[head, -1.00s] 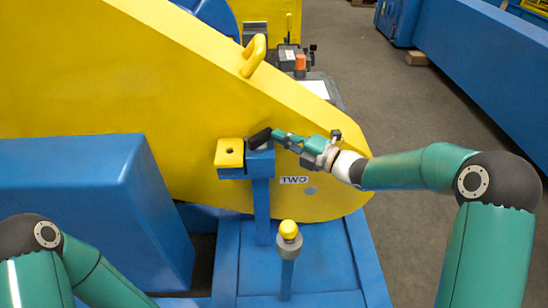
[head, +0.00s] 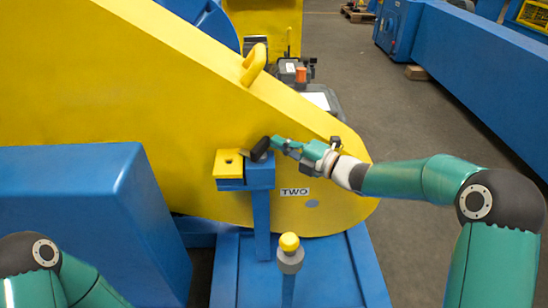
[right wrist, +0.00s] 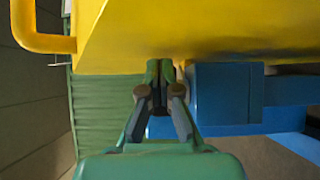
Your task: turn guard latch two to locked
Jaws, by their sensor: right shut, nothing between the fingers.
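Guard latch two has a short black handle (head: 260,149) on a blue block (head: 261,173) atop a blue post. The handle stands tilted, its upper end leaning right. A yellow plate with a hole (head: 229,163) lies left of it, and a "TWO" label (head: 295,192) is on the guard to the right. My right gripper (head: 277,143) is shut and empty, its tips at the handle's right side; whether they touch it I cannot tell. In the right wrist view, the closed fingers (right wrist: 160,83) are beside the blue block (right wrist: 225,93). My left gripper is out of view.
The big yellow guard (head: 150,90) with its yellow loop handle (head: 254,65) rises behind the latch. A yellow-topped post (head: 289,245) stands in front on the blue base. A blue housing (head: 80,220) fills the left. Grey floor is open to the right.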

